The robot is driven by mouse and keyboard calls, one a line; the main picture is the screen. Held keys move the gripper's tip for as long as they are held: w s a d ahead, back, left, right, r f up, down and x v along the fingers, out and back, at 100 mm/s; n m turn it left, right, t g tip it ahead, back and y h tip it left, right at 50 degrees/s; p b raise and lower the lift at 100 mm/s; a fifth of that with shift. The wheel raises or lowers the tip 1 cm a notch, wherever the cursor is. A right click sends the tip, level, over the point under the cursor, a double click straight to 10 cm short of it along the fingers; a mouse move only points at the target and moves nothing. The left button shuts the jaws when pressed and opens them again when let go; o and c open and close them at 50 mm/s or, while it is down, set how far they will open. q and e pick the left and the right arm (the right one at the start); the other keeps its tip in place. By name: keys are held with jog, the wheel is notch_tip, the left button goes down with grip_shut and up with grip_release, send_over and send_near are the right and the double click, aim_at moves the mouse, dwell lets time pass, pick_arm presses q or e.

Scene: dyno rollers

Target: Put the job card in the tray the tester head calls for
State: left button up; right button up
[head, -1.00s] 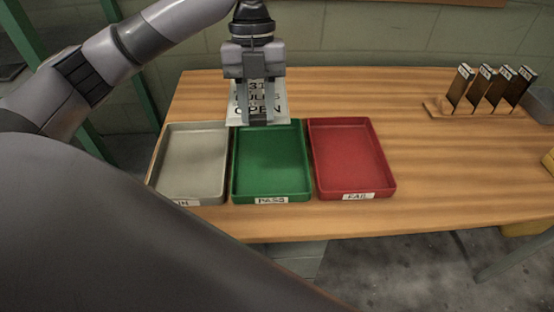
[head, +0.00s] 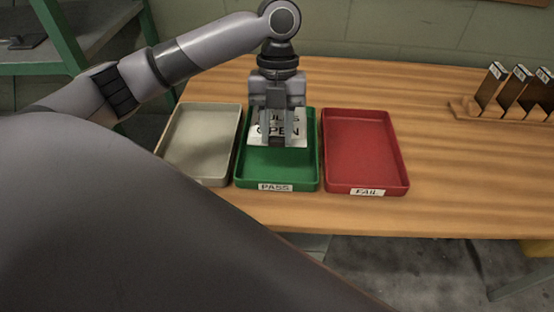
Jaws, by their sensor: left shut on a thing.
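The gripper hides part of the card. Card and gripper are over the back half of the green tray (head: 277,171), labelled PASS; I cannot tell whether the card touches the tray floor. The red tray (head: 365,153), labelled FAIL, is to its right, and a grey-beige tray (head: 203,147) is to its left, its label hidden by my own body. Both look empty. My right gripper and the tester head are not in view.
The trays stand side by side near the front edge of the wooden table (head: 440,190). A wooden rack (head: 470,112) with several upright dark labelled pieces stands at the back right. The table right of the red tray is clear. A green-framed shelf (head: 75,45) is at the back left.

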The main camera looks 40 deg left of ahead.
aim_at(277, 141)
pick_arm(q)
notch_tip(277, 141, down, 4)
jog(key=shift+r, duration=0.25)
notch_tip(277, 141, down, 5)
jog(key=shift+f+b, duration=0.1)
jog(key=shift+b, duration=0.4)
jog(key=shift+f, duration=0.2)
jog(key=shift+f, duration=0.1)
jog(key=o, duration=0.9)
jog(key=p+v, duration=0.1)
jog(key=v, duration=0.9)
jog(key=shift+r, duration=0.45)
jog(key=shift+w+a+r, duration=0.1)
jog(key=shift+w+r, duration=0.1)
jog(key=shift+r, duration=0.5)
